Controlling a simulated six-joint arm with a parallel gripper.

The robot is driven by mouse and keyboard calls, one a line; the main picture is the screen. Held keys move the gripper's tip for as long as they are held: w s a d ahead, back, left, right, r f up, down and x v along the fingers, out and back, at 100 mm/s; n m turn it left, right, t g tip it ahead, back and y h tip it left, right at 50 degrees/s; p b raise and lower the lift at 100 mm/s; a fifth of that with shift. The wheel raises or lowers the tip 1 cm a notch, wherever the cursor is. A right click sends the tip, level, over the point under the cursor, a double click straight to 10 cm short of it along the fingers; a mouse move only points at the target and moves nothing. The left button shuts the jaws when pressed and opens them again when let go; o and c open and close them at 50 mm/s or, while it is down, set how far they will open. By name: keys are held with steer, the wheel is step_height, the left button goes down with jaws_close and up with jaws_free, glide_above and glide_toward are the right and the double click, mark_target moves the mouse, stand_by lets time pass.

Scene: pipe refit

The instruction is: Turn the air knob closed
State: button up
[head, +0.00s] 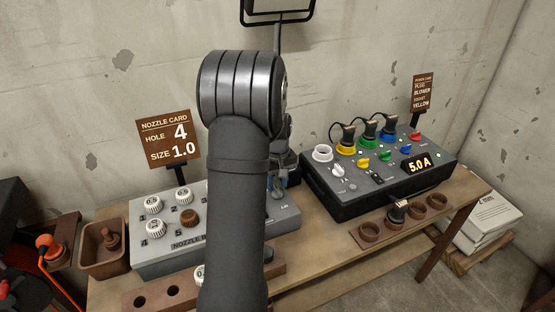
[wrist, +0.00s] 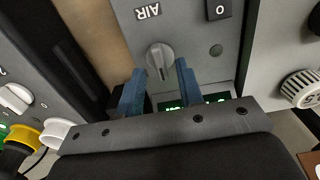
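The air knob (wrist: 159,58) is a small grey knob with a pointer ridge, below the upside-down AIR label (wrist: 148,12) on a grey panel in the wrist view. My gripper (wrist: 160,74) is open, with one blue finger on each side of the knob's near part. Nothing is clamped, and I cannot tell whether either finger touches the knob. In the head view, my arm hides most of the gripper and the knob.
A button marked 0 (wrist: 218,9) and a dark round spot sit beside the knob. The nozzle box (head: 150,262) and a nozzle card (head: 168,138) stand left of my arm. The power box (head: 350,205) with coloured plugs stands right. A wooden holder (head: 370,236) lies before it.

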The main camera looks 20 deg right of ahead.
step_height(320, 180, up, 16)
steer(key=shift+f, duration=0.15)
steer(key=shift+f, duration=0.15)
stand_by(0.4)
step_height(320, 180, down, 17)
steer(key=shift+f, duration=0.1)
stand_by(0.4)
